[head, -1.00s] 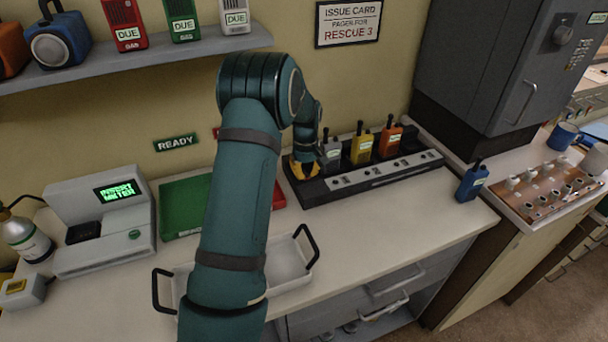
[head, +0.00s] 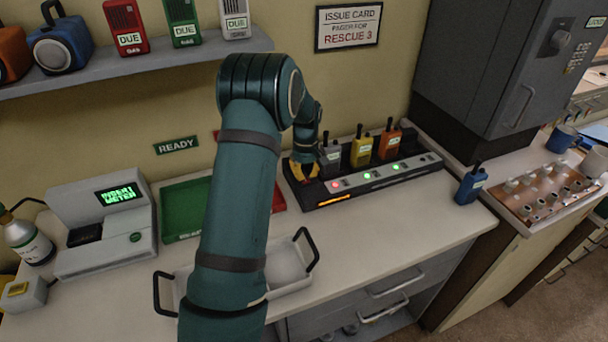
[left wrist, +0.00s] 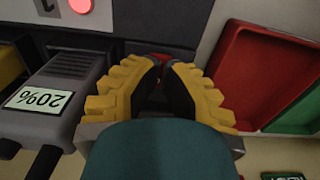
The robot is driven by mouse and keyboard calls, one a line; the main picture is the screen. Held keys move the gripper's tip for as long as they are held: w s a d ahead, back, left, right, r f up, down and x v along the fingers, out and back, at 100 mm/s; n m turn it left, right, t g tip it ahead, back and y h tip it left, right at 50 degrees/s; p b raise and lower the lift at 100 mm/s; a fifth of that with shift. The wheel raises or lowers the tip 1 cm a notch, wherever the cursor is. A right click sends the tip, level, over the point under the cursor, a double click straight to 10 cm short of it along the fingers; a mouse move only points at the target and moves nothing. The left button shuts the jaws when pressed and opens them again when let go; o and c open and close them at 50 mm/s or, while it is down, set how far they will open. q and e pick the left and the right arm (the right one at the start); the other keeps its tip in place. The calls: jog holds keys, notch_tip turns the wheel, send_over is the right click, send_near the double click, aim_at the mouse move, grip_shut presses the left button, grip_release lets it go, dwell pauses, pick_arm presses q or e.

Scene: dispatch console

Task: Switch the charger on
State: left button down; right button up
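The charger (head: 385,178) is a long black rack with a silver front strip on the counter against the wall. A red light and two green lights glow on the strip, and an orange bar (head: 335,199) glows at its front left. A grey handset (head: 331,156), a yellow one (head: 361,150) and an orange one (head: 390,142) stand in it. My left gripper (head: 304,172) is at the charger's left end. In the left wrist view its yellow fingers (left wrist: 163,65) are closed together, tips at a small red part, mostly hidden. The grey handset there (left wrist: 75,80) reads 20%. My right gripper is not in view.
A blue handset (head: 470,184) stands right of the charger. A white tray (head: 285,268) with black handles lies below my arm. A green bin (head: 183,208) and a meter device (head: 105,222) are left. A shelf (head: 150,62) and dark cabinet (head: 490,65) stand close by.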

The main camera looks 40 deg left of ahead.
aim_at(306, 180)
pick_arm(q)
jog(key=shift+r+p, duration=1.75)
jog(key=shift+r, duration=0.95)
